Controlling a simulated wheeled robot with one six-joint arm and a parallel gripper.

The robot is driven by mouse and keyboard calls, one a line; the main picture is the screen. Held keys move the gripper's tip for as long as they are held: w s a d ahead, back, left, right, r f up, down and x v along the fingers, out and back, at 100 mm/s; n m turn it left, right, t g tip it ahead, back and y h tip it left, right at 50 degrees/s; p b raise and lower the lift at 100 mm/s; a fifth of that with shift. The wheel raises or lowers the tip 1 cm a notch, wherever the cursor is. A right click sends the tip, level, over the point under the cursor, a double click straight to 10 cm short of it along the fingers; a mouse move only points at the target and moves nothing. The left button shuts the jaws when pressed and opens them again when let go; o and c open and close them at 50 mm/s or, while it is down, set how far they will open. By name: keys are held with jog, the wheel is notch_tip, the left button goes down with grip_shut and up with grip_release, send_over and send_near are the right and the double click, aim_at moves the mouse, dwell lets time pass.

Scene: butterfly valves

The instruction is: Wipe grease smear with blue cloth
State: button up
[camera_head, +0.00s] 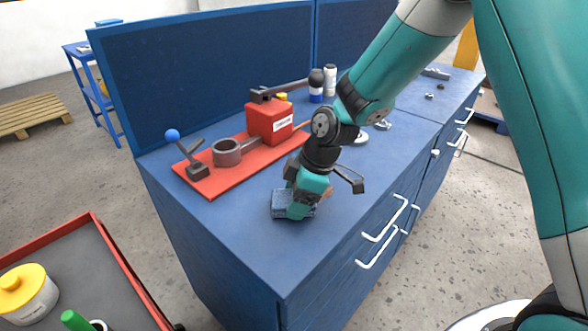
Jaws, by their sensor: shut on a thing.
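The blue cloth (281,204) is a small folded pad on the blue worktop, near its front left part. My gripper (303,207) points down at the cloth and is shut on it. The gripper's fingers cover the right part of the cloth. A small brownish patch (327,192) shows just right of the fingers; it may be the grease smear, but most of it is hidden behind my gripper.
A red fixture plate (215,184) with a red block (270,122), a grey ring (227,152) and a blue-knobbed lever (172,135) lies behind the cloth. Bottles (316,87) stand further back. The front left worktop (270,250) is clear. A red-rimmed tray (115,252) is lower left.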

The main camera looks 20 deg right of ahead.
notch_tip(320, 180, up, 2)
jog(key=shift+r, duration=0.1)
jog(key=shift+a+r+p, duration=0.2)
jog(key=shift+r+p, duration=0.1)
jog(key=shift+p, duration=0.25)
jog(key=shift+r+p, duration=1.6)
jog(key=shift+r, duration=0.65)
